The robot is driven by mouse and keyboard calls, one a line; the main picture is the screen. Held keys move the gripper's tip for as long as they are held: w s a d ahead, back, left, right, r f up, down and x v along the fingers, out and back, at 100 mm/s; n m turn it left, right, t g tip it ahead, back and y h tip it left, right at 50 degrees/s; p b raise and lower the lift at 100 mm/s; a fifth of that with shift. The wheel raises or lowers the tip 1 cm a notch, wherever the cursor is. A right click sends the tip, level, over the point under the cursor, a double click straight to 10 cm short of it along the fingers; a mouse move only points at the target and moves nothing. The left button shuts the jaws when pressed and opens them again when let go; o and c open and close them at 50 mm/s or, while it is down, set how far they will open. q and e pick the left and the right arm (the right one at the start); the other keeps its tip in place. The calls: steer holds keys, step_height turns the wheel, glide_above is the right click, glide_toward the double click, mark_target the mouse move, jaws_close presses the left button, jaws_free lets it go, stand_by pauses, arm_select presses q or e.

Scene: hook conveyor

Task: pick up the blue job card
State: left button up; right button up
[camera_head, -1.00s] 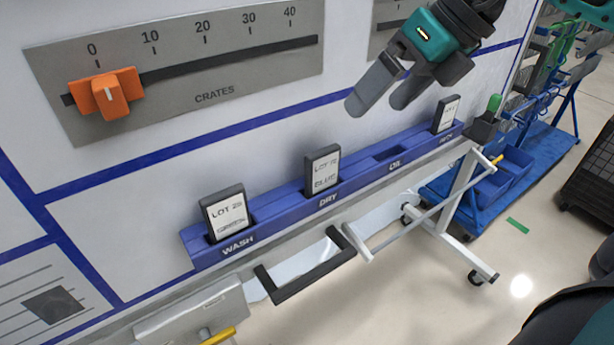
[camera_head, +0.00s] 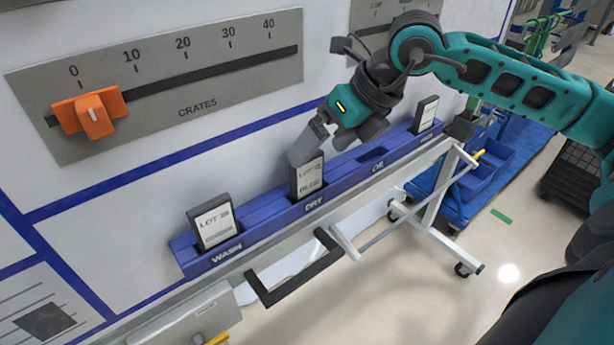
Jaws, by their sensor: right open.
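The blue job card (camera_head: 310,178) is a dark-framed card with a white face reading LOT and BLUE. It stands upright in the DRY slot of the blue rack (camera_head: 265,222). My right gripper (camera_head: 322,150) is open, its fingers pointing down at the card's top end. One finger overlaps the card's upper edge in the picture. I cannot tell whether it touches the card. My left gripper is not in view.
Another card (camera_head: 215,222) stands in the WASH slot and one (camera_head: 426,114) in the far right slot. The OIL slot (camera_head: 371,159) looks empty. An orange slider (camera_head: 93,114) sits on the crates scale above. A dark handle (camera_head: 298,277) juts out below the rack.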

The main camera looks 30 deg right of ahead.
mark_target(307, 181)
steer(key=x, duration=0.3)
steer(key=shift+w+a, duration=0.1)
steer(key=shift+r, duration=0.1)
steer(key=c, duration=1.4)
